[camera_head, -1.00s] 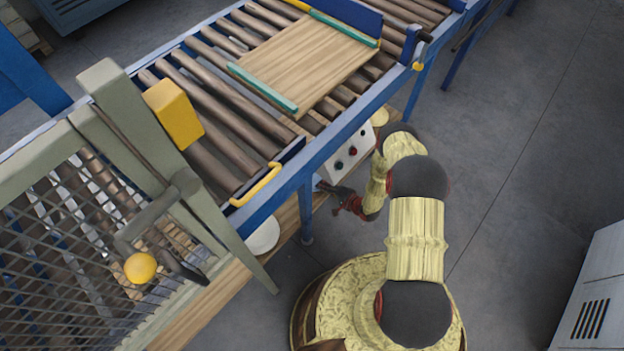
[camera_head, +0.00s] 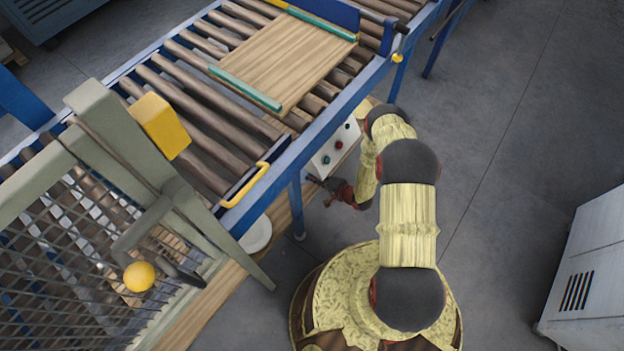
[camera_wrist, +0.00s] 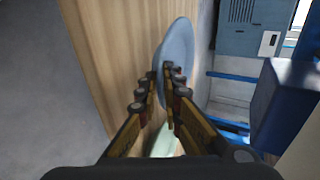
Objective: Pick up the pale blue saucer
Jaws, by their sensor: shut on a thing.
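The pale blue saucer (camera_wrist: 179,48) shows in the wrist view, tilted nearly on edge, with its rim between the fingertips of my gripper (camera_wrist: 160,72). My gripper is shut on the saucer's near edge. The saucer appears in front of a wooden board surface; whether it still touches the wood I cannot tell. In the head view my gripper (camera_head: 318,182) is beside the conveyor's blue side rail, low by the wooden shelf, and the saucer is hidden there.
A white round plate (camera_head: 257,235) lies on the low wooden shelf (camera_head: 205,306) under the conveyor. A control box (camera_head: 336,148) with buttons and a blue leg (camera_head: 297,208) stand close to my gripper. A mesh guard (camera_head: 75,255) is at left.

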